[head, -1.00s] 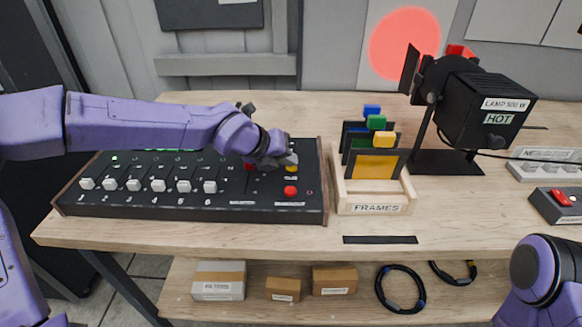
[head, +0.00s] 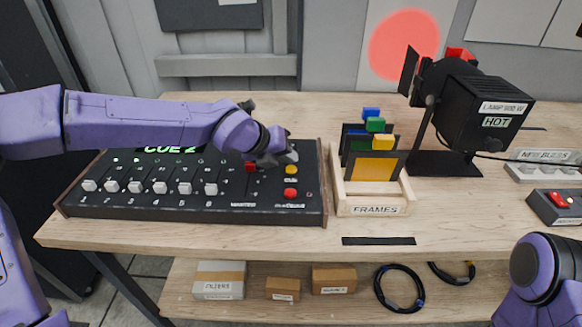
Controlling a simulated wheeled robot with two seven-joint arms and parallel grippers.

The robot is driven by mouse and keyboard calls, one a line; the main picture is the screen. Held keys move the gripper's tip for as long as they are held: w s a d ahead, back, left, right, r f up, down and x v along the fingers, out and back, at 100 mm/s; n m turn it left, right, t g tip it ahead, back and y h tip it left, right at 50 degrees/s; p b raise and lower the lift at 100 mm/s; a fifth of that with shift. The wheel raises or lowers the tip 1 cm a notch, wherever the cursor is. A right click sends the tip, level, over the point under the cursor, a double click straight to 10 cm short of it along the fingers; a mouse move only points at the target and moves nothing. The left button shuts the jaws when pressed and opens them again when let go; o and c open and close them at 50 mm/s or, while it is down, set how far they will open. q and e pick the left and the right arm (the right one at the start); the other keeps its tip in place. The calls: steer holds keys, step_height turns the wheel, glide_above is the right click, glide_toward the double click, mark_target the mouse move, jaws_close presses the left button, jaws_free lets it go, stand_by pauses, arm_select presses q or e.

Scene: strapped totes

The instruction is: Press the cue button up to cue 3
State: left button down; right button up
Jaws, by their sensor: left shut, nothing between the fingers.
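A black lighting console (head: 120,208) lies on the wooden table, with white sliders along its front. Its display (head: 172,149) shows green text that reads CUE 2, partly covered by my left arm. A yellow button (head: 291,169) sits near the console's right side, with a red button (head: 290,193) in front of it. Another red piece (head: 250,168) shows left of the yellow button. My left gripper (head: 291,156) is shut and empty, just above and behind the yellow button. I cannot tell if it touches anything. My right gripper is out of view; only part of my right arm shows.
A wooden rack (head: 342,195) labelled FRAMES holds colored frames right of the console. A black lamp (head: 480,105) labelled HOT stands behind it. A power strip (head: 545,170) and a small box with a red switch (head: 558,207) lie at the far right. A black strip (head: 380,241) lies at the front.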

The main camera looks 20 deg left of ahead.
mark_target(288, 170)
arm_select(q)
steer(key=shift+r+p, duration=2.05)
steer(key=shift+r, duration=0.45)
steer(key=shift+r, duration=0.15)
stand_by(0.4)
